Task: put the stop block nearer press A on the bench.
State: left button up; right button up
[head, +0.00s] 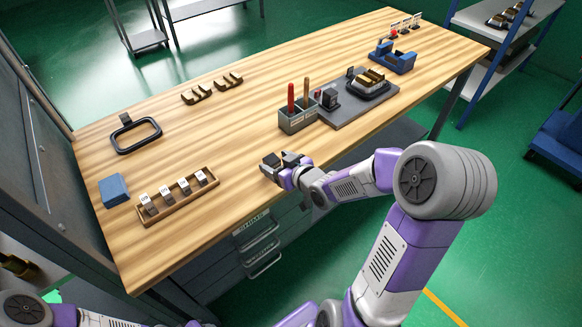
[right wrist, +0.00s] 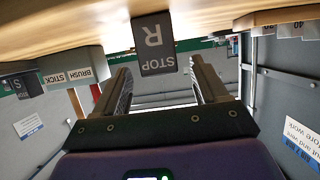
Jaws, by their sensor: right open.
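My right gripper (head: 281,164) is open low over the front edge of the bench (head: 235,130). In the right wrist view, which is upside down, a dark grey block marked STOP R (right wrist: 153,45) stands on the bench, between and just beyond the open fingers (right wrist: 160,85), not gripped. In the head view the fingers partly hide it. A second dark block marked STOP S (right wrist: 18,88) shows at the left edge of the wrist view; it seems to be the dark block (head: 328,98) on the grey plate (head: 345,112). No press A label is readable. My left gripper is out of view.
A grey BRUSH/STICK holder (head: 297,120) with red and brown handles stands beside the plate. A blue fixture (head: 392,62) is behind. A wooden rack of numbered blocks (head: 176,207) and blue block (head: 113,190) lie left. Bench middle is clear.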

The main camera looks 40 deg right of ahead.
jog(key=v, duration=0.2)
jog(key=shift+s+r+p, duration=0.25)
jog(key=shift+r+p, duration=0.15)
jog(key=b+v, duration=0.5)
jog(key=v, duration=0.1)
jog(key=shift+s, duration=0.35)
jog(key=shift+f, duration=0.15)
